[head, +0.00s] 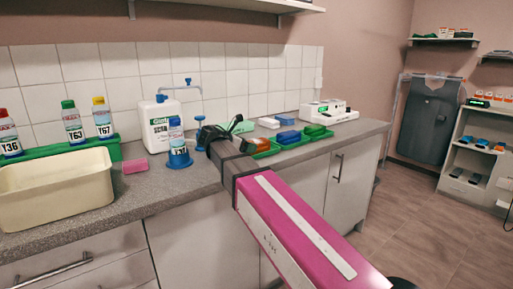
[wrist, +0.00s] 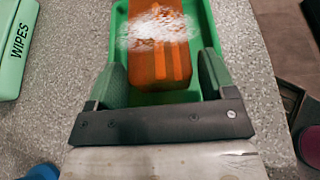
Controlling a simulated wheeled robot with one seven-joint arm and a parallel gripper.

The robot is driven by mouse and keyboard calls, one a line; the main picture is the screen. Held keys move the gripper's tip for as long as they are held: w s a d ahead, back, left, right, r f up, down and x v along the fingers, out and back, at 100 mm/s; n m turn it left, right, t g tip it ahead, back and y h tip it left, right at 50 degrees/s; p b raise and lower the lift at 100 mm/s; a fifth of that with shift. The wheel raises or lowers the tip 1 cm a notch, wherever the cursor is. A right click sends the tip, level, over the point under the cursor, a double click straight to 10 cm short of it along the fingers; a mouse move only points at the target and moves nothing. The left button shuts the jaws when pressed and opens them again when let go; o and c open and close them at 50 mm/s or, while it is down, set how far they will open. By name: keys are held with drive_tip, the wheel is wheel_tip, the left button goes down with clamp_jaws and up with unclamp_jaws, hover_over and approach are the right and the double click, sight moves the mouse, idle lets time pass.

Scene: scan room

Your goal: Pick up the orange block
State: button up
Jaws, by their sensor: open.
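The orange block (wrist: 160,60) shows in the wrist view, lying in a green tray (wrist: 208,25). A white, frosty-looking patch covers part of its top. My gripper (wrist: 162,78) is open, with one green-grey finger on each side of the block's near part. Whether the fingers touch the block or how high they are above the tray floor I cannot tell. In the head view my gripper (head: 226,132) is over the counter beside a green tray (head: 265,154), and my pink arm hides the area in front.
A green WIPES box (wrist: 14,45) lies left of the tray in the wrist view. Blue blocks (head: 289,137) and a white device (head: 325,111) are to the right.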

drive_tip(key=x, duration=0.2)
drive_tip(key=shift+w+d+f, duration=0.1)
drive_tip(key=shift+w+d, duration=0.1)
drive_tip(key=shift+d, duration=0.05)
drive_tip(key=c, duration=0.9)
wheel_tip(320, 180, up, 10)
drive_tip(key=shift+r, duration=0.1)
